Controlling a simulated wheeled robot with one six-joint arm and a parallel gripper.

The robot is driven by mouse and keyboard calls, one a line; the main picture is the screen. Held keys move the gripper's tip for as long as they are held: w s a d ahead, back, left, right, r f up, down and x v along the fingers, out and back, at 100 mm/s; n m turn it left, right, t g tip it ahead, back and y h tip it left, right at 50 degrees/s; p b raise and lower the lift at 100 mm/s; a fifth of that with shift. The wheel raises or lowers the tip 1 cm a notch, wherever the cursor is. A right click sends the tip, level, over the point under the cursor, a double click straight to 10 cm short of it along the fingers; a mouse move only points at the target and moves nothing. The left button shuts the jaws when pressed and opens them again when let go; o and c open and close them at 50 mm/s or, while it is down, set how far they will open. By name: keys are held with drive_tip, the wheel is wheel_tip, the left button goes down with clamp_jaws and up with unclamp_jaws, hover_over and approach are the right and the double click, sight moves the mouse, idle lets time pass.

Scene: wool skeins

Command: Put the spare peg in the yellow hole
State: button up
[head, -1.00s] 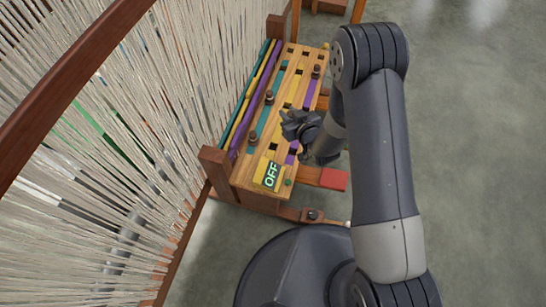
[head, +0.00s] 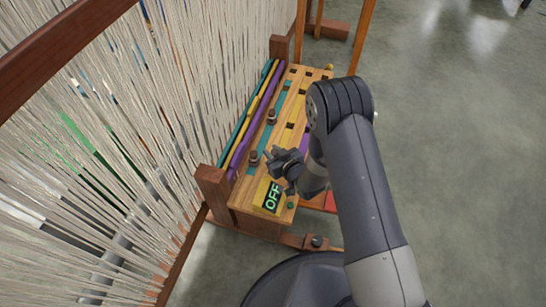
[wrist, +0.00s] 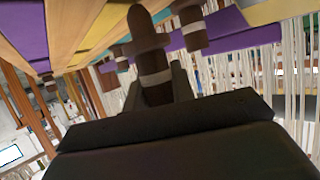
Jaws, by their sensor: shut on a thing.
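My gripper (head: 279,165) is over the near end of the wooden peg board (head: 240,197), close to the OFF panel. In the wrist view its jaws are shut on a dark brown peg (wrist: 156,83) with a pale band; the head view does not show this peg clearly. The board has teal, yellow (head: 289,112) and purple strips with dark square holes. Two brown pegs stand in it along the teal strip, one farther (head: 271,117) and one just left of my gripper (head: 254,158). My arm hides part of the board's right side, and which hole is below the held peg cannot be told.
The loom's pale warp threads (head: 150,120) rise left of the board. Teal, yellow and purple skeins (head: 258,118) lie along its left edge. An OFF panel (head: 272,197) sits at the near end. Another peg (wrist: 193,28) is close to the held one in the wrist view.

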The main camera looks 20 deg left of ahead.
wheel_tip(320, 180, down, 2)
drive_tip(key=shift+f, duration=0.1)
drive_tip(key=shift+f+b, duration=0.3)
drive_tip(key=shift+b, duration=0.35)
drive_tip(key=shift+f+b, duration=0.15)
drive_tip(key=shift+b, duration=0.15)
drive_tip(key=o, duration=1)
drive_tip(key=shift+s+f, duration=0.1)
drive_tip(key=shift+f, duration=0.05)
drive_tip(key=shift+c, duration=0.2)
drive_tip(key=shift+r+p, duration=0.35)
drive_tip(key=shift+p, duration=0.2)
drive_tip(key=p+v, duration=0.3)
drive_tip(key=v, duration=0.9)
drive_tip(key=shift+r, duration=0.35)
